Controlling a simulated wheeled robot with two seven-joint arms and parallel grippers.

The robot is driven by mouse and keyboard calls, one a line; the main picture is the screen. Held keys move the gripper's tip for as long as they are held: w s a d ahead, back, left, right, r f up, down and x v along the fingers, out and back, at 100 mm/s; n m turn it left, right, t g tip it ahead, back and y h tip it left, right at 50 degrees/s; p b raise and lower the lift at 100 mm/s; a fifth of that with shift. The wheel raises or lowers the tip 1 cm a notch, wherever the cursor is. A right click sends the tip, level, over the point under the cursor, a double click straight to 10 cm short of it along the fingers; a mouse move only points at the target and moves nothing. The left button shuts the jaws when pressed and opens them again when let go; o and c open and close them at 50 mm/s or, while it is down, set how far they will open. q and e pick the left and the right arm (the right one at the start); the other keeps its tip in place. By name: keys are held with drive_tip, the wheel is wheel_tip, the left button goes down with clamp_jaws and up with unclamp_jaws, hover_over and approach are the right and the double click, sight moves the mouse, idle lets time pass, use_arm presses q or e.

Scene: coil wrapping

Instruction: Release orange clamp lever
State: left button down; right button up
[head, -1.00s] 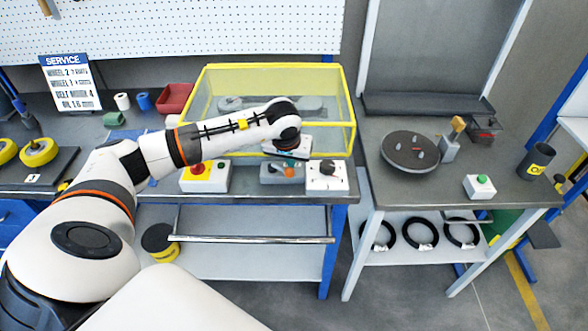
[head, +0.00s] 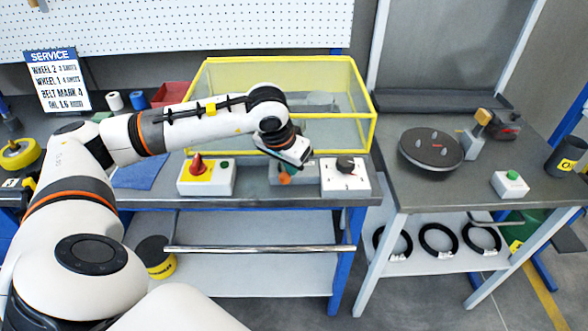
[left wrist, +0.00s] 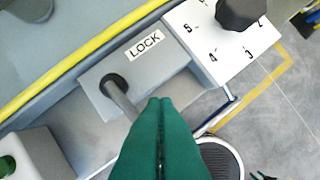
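The orange clamp lever (head: 284,178) shows as an orange knob at the front of a grey box marked LOCK (left wrist: 140,75), just under my left gripper (head: 300,163). In the left wrist view the grey lever rod (left wrist: 120,98) runs from a dark pivot on the box down toward my green fingers (left wrist: 160,103). The fingers lie together with only a thin seam between them. They are beside or over the rod's outer end and hide the knob there. I cannot tell whether they touch it. My right gripper is not in view.
A white box with a red switch (head: 197,165) stands left of the lock box, and a white dial box (head: 345,178) stands right of it. The yellow-framed clear guard (head: 215,100) rises behind. A second table (head: 400,185) with a round dark plate (head: 431,148) is to the right.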

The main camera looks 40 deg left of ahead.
use_arm(q)
drive_tip(key=shift+s+a+b, duration=0.2)
drive_tip(key=shift+b, duration=0.1)
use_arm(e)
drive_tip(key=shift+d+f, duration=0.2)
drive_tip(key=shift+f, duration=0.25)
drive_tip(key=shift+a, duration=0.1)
